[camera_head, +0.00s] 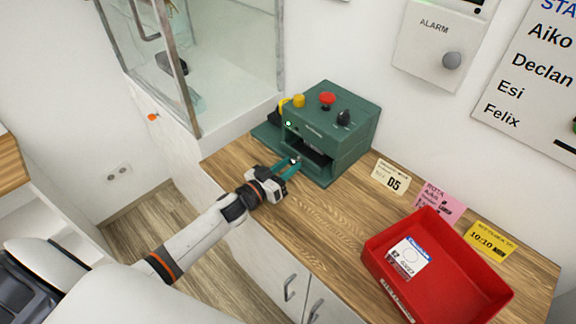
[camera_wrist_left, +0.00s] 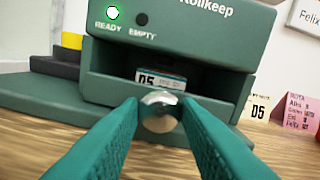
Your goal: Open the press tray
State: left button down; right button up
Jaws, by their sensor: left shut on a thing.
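The press (camera_head: 338,128) is a dark green box on the wooden counter, with a red button, a yellow button and a black knob on top. It also shows in the left wrist view (camera_wrist_left: 225,50), with a green light lit beside READY. A dark slot opens low in its front, and a label reading D5 (camera_wrist_left: 162,79) shows inside. The round metallic tray knob (camera_wrist_left: 160,110) is in front of the slot. My left gripper (camera_head: 291,164) is shut on this knob, with a teal finger on each side. How far out the tray stands is hard to tell. My right gripper is not in view.
A red bin (camera_head: 385,262) with a white label stands at the counter's right. A D5 card (camera_head: 391,178), a pink note (camera_head: 440,198) and a yellow note (camera_head: 488,240) are along the wall. A glass cabinet (camera_head: 190,70) stands left.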

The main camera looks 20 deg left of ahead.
pick_arm(q)
jog(key=p+v, duration=0.4)
jog(key=v, duration=0.6)
jog(key=shift+s+a+r, duration=0.1)
jog(key=shift+s, duration=0.05)
jog(key=c, duration=1.1)
grip_release()
jog(key=shift+o, duration=0.2)
jog(key=shift+s, duration=0.1)
jog(key=b+v, duration=0.1)
jog(key=v, duration=1.1)
jog(key=shift+b, duration=0.35)
